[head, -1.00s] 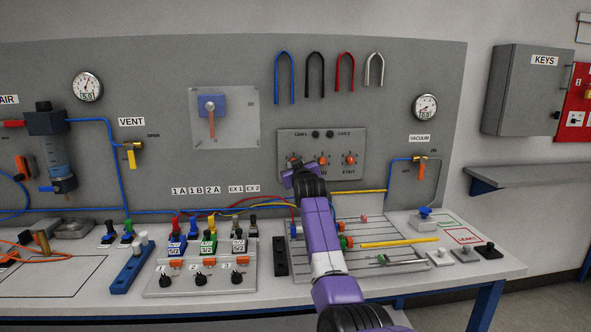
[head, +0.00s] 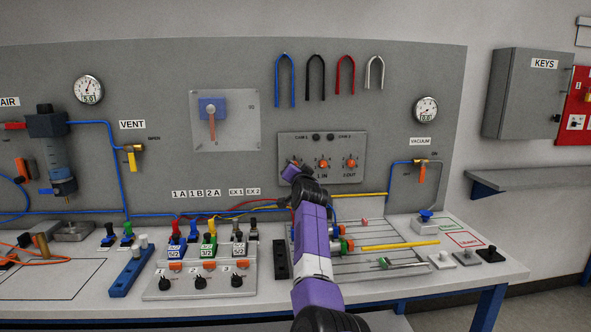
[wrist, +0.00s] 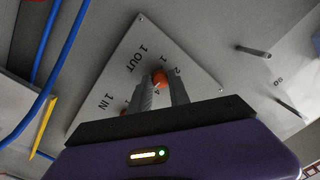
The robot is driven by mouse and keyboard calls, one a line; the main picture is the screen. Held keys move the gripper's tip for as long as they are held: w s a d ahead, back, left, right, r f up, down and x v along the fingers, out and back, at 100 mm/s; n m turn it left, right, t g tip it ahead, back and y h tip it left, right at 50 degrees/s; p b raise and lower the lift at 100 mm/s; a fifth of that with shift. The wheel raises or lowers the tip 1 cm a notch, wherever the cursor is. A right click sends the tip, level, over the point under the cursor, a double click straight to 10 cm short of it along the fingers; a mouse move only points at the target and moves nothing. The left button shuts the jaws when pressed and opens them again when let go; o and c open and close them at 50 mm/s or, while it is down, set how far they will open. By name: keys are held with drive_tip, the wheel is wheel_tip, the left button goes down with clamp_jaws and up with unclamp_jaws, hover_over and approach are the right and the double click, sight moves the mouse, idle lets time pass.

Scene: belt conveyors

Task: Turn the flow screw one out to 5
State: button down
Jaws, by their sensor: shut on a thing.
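The flow screw one out (wrist: 160,77) is a small orange knob beside the "1 OUT" label on the light grey panel (wrist: 127,35) in the wrist view. Small numbers stand around it, partly hidden. My gripper (wrist: 161,85) has a finger on each side of the knob and is shut on it. In the head view my gripper (head: 293,170) is at the left end of the panel (head: 309,144) and mostly hides the screw there. The screw's exact setting cannot be read.
Two more orange screws, one in the middle (head: 323,163) and one at the right (head: 350,163), sit on the same panel. A yellow tube (head: 355,195) and a blue tube (wrist: 50,80) run nearby. The bench below carries a valve block (head: 200,281) and a slotted plate.

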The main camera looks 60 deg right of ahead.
drive_tip(key=m+p, duration=0.1)
drive_tip(key=m, duration=0.4)
drive_tip(key=shift+w+f, duration=0.1)
drive_tip(key=shift+m, duration=0.3)
idle(0.4)
drive_tip(key=c, duration=1.2)
unclamp_jaws()
drive_tip(key=shift+c, duration=0.2)
drive_tip(key=shift+a, duration=0.1)
drive_tip(key=v, duration=0.7)
drive_tip(key=shift+s+a, duration=0.25)
drive_tip(key=shift+s, duration=0.05)
